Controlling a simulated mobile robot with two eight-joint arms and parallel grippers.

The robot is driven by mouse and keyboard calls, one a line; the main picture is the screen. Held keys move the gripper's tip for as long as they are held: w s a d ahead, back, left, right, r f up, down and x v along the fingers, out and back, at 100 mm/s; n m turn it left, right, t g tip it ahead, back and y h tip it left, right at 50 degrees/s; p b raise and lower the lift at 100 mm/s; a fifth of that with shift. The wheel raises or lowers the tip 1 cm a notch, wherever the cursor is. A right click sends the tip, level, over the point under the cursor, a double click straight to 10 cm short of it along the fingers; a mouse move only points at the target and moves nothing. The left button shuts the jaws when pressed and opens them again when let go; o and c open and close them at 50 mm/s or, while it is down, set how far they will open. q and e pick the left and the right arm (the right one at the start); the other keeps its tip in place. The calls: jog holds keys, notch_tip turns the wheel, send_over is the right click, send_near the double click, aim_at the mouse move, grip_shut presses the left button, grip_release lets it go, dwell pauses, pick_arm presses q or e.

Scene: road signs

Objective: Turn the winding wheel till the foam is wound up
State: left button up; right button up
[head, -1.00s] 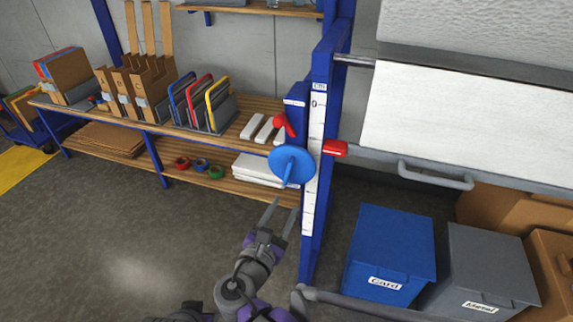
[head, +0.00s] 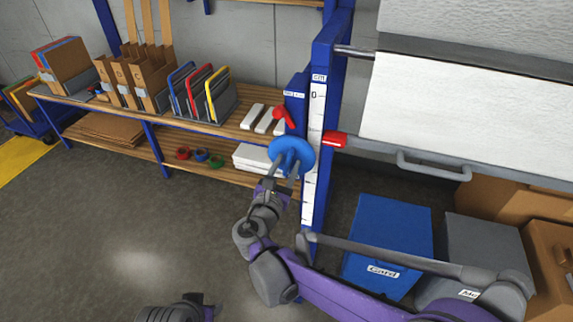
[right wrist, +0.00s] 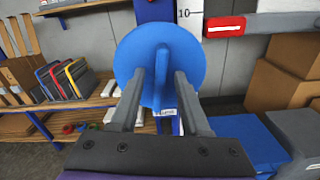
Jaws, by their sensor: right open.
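The blue winding wheel (head: 301,150) sits on the blue post beside the white scale. It fills the upper middle of the right wrist view (right wrist: 180,50), with a blue handle (right wrist: 161,88) sticking out towards me. My right gripper (head: 286,168) is open, with its fingers on either side of the handle and a visible gap to each. The white foam sheet (head: 450,115) hangs at the right, with a grey bar and handle at its lower edge. A dark, purple-edged part at the bottom left, probably my left gripper (head: 205,307), is cut off; its fingers are unclear.
A red pointer (head: 334,139) stands against the scale (head: 314,130). A red lever (head: 284,116) is above the wheel. Blue (head: 390,230) and grey bins stand below the foam. A shelf (head: 100,110) with files and tape rolls stands left. The floor in front is clear.

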grip_shut()
jog(key=shift+m, duration=0.3)
dwell(0.3)
jog(key=m, duration=0.4)
jog(key=shift+d, duration=0.1)
jog(key=m, duration=0.5)
jog(key=shift+d+f+m+p, duration=0.1)
jog(key=shift+f+m+p, duration=0.05)
jog(key=shift+m+p, duration=0.25)
jog(key=m, duration=0.3)
jog(key=shift+s+m, duration=0.1)
jog(key=shift+m, duration=0.2)
jog(key=m, duration=0.3)
jog(key=shift+f+m+p, duration=0.1)
jog(key=shift+m+p, duration=0.2)
jog(key=shift+p, duration=0.05)
jog(key=m+p, duration=0.1)
jog(key=m, duration=0.5)
jog(key=shift+f, duration=0.15)
